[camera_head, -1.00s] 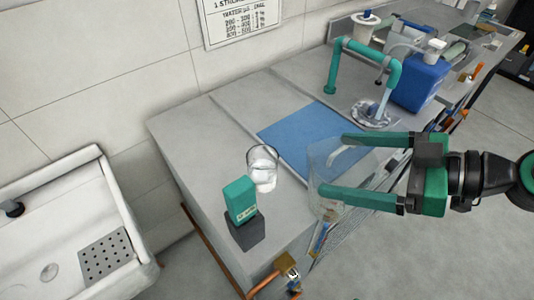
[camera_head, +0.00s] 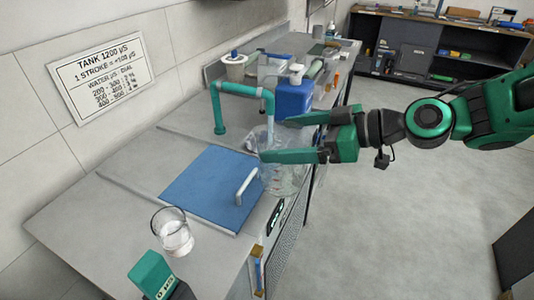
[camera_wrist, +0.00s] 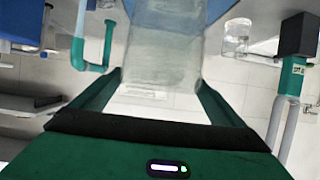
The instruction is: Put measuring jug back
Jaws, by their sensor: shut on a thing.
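The measuring jug (camera_head: 283,178) is a clear, see-through vessel with faint markings. My gripper (camera_head: 274,138) is shut on it, with one green finger on each side. In the wrist view the jug (camera_wrist: 165,55) fills the space between my fingers (camera_wrist: 160,92).
A blue panel with a white handle (camera_head: 210,188) lies on the grey bench. A glass beaker (camera_head: 172,236) and a green-topped meter (camera_head: 152,275) stand front left. A green pipe (camera_head: 219,108) and a blue bottle (camera_head: 293,98) stand behind. Open floor lies right.

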